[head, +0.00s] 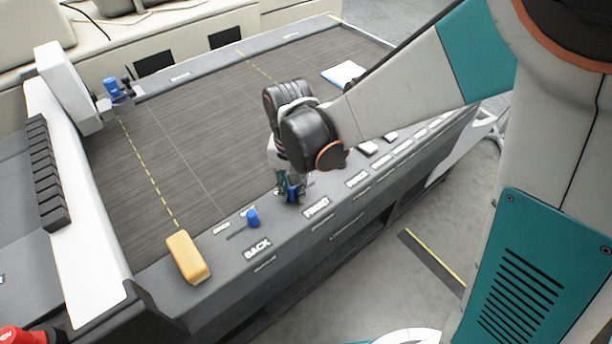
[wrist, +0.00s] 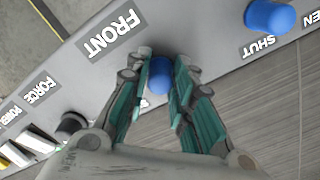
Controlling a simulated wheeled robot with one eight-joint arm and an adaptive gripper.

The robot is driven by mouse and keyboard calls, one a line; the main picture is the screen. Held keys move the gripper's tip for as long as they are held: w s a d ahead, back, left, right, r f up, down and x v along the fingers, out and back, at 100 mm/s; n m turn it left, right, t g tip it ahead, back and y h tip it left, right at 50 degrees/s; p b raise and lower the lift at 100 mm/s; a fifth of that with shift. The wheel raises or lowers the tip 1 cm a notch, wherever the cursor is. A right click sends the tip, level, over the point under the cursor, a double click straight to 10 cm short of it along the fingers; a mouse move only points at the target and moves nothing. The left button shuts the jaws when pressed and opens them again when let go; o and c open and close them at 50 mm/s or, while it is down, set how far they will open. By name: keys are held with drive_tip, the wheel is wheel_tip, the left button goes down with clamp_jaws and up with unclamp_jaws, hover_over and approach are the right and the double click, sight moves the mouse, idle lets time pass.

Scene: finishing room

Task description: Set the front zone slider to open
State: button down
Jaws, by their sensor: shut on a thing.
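The front zone slider's blue knob (wrist: 160,76) sits between my fingertips in the wrist view, beside the white FRONT label (wrist: 112,35). My gripper (head: 290,190) is low over the panel, its teal fingers closed on the knob; it also shows in the wrist view (wrist: 158,88). The FRONT label (head: 317,207) is just right of the gripper in the head view.
The back slider's blue knob (head: 252,218) stands close by on the left, near its SHUT label (wrist: 259,47), above the BACK label (head: 257,249). A yellow block (head: 188,258) lies farther left on the panel. The dark ribbed table (head: 190,140) is mostly clear.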

drive_tip(key=shift+s+a, duration=0.25)
drive_tip(key=shift+a, duration=0.05)
drive_tip(key=c, duration=1.3)
unclamp_jaws()
drive_tip(key=shift+s+a, duration=0.1)
drive_tip(key=shift+a, duration=0.1)
drive_tip(key=shift+c, duration=0.2)
drive_tip(key=shift+d, duration=0.15)
